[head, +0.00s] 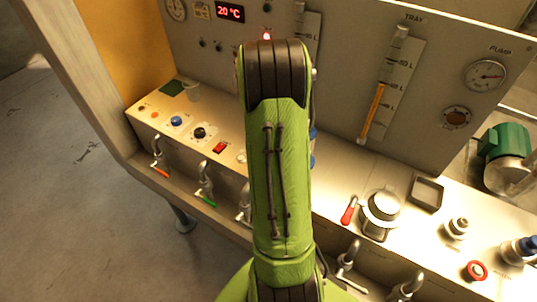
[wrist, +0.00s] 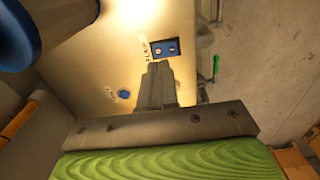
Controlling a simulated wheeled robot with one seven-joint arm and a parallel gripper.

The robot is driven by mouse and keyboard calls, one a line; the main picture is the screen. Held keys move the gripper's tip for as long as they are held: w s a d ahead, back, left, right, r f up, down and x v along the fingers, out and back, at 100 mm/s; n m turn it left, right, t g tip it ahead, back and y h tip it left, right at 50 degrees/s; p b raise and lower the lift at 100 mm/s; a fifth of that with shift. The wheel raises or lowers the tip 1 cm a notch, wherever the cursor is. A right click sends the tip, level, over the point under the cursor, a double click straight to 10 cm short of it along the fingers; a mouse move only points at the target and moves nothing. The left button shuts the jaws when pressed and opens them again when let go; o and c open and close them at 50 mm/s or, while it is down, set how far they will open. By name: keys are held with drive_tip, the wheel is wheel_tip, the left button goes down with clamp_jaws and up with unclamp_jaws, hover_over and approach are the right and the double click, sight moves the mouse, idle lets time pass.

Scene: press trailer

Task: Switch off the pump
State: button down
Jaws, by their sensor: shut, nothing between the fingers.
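My gripper (wrist: 158,70) is shut and empty. Its fingertips appear just below the switch in the picture; I cannot tell whether they touch it. Which way the rocker is tipped is unclear. In the head view my green arm hides my gripper and this switch. The word PUMP stands above a round gauge (head: 485,75) on the upright panel at right.
The head view shows a red rocker switch (head: 219,147), a black knob (head: 199,132) and a blue knob (head: 176,121) on the ledge at left. Taps (head: 205,185) line its front. A red-handled lever (head: 349,211) and a green motor (head: 503,142) stand at right.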

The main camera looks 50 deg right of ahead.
wheel_tip(320, 180, up, 8)
drive_tip(key=shift+w+a+f+p, duration=0.2)
drive_tip(key=shift+w+a+p, duration=0.05)
drive_tip(key=shift+p, duration=0.05)
idle(0.3)
